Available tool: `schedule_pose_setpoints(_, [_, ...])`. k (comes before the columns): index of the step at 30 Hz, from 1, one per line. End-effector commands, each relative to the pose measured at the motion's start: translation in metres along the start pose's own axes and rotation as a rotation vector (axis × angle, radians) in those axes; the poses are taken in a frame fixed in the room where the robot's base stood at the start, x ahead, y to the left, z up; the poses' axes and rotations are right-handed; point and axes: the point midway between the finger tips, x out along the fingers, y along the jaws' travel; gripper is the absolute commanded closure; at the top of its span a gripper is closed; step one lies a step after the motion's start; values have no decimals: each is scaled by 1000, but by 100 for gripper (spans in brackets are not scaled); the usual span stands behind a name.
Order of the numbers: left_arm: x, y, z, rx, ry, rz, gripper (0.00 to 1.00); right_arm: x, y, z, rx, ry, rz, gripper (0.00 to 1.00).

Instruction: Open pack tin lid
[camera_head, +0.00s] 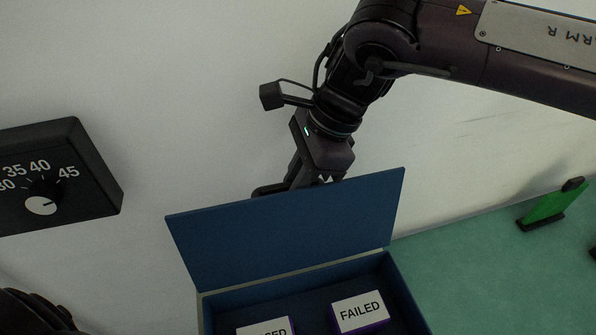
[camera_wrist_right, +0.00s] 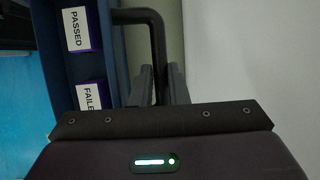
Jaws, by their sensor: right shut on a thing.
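The blue pack tin (camera_head: 405,290) stands at the bottom of the head view with its blue lid (camera_head: 290,235) raised steeply along the far edge. The lid's dark handle (camera_head: 262,189) shows just above its top edge, and in the wrist view the bent handle bar (camera_wrist_right: 157,45) runs between the fingers. My right gripper (camera_head: 298,172) is behind the lid, shut on this handle; its fingers also show in the wrist view (camera_wrist_right: 160,88). The fingertips are hidden by the lid in the head view. My left gripper does not show.
Inside the tin are a box marked FAILED (camera_head: 360,311) and a partly cut-off box marked PASSED (camera_wrist_right: 82,28). A green table (camera_head: 470,265) has free room to the right. A green piece (camera_head: 553,207) stands there. A black dial panel (camera_head: 60,175) is at the left.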

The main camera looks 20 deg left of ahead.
Motion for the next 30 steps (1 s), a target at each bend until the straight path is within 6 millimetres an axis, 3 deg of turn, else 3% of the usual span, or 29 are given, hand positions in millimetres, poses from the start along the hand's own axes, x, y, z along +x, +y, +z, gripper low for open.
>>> schedule_pose_setpoints(3, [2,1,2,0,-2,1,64,10,2,-5,1,7,8,100])
schedule_pose_setpoints(19, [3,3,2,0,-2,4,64,10,-2,-6,3,4,-3,100])
schedule_pose_setpoints(20, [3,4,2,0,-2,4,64,9,-2,-6,3,4,-3,82])
schedule_pose_setpoints(24, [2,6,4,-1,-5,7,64,8,-2,-6,4,3,-4,64])
schedule_pose_setpoints(30, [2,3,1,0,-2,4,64,6,-2,-5,4,3,-7,64])
